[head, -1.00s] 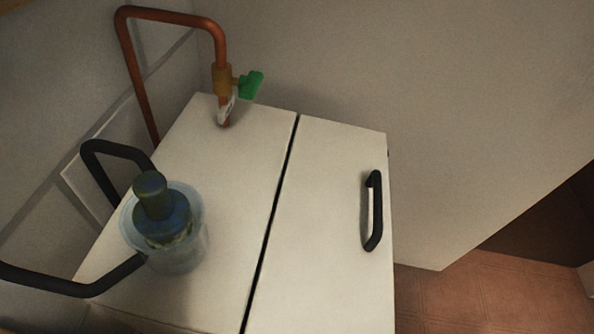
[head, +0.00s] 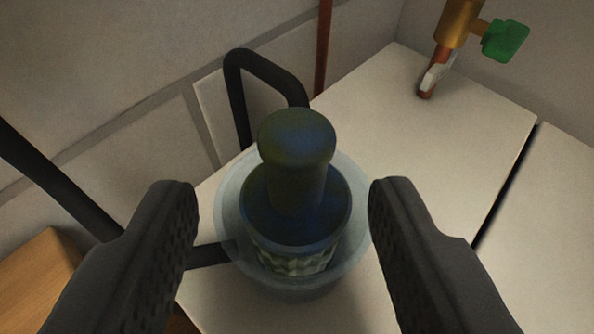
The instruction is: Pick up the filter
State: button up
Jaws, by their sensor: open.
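The filter (head: 297,150) has a dark blue-green knob-like top and a wider body with a pale zigzag band low down. It stands upright inside a translucent round housing (head: 232,205) on the white cabinet top. My gripper (head: 283,190) is open, with one black jaw to the left of the filter and one to the right. In the picture both jaws are apart from the filter, with a gap on each side. I cannot tell how far above it they are. The filter's lower end is hidden in the housing.
A black bent bar (head: 238,100) rises behind the housing, and another black bar (head: 55,180) is at the left. A copper pipe with a green valve handle (head: 505,41) is at the upper right. White cabinet top (head: 440,150) lies clear on the right. A tiled wall is behind.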

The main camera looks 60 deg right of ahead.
aim_at(296, 137)
jog(key=shift+s+b+x, duration=0.1)
jog(key=shift+b+x, duration=0.25)
jog(key=shift+x, duration=1.35)
jog(key=shift+s+b+x, duration=0.15)
jog(key=shift+b+x, duration=0.2)
jog(key=shift+x, duration=1.35)
jog(key=shift+d+r, duration=0.1)
grip_shut()
